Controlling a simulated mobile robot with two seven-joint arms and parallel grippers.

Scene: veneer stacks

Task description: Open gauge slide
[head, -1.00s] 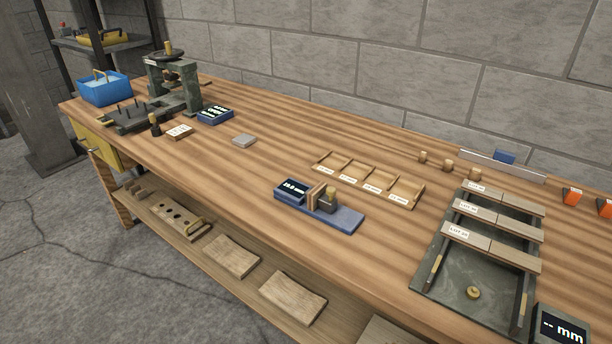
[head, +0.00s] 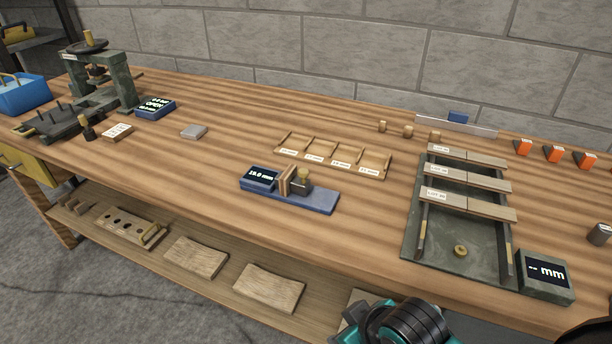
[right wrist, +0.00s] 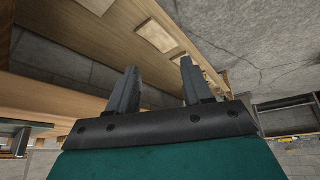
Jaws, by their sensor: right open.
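A blue gauge (head: 318,200) lies on the bench in the middle of the head view. Its display (head: 262,177) shows a reading in mm, which looks like 19.0 or 10.0. A dark slide with a brass knob (head: 303,180) sits on its rail, right up by an upright tan wooden piece (head: 287,181); whether they touch is unclear. Bare rail shows to the right of the slide. My right gripper (right wrist: 159,63) is open and empty in the right wrist view, with the bench's wood beyond it. My left gripper is not in view.
A divided wooden tray (head: 375,175) lies behind the gauge. A dark green tray (head: 425,255) with labelled strips across it and an "-- mm" display box (head: 545,276) are at right. A green press (head: 115,85) stands at left. Bench around the gauge's front is clear.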

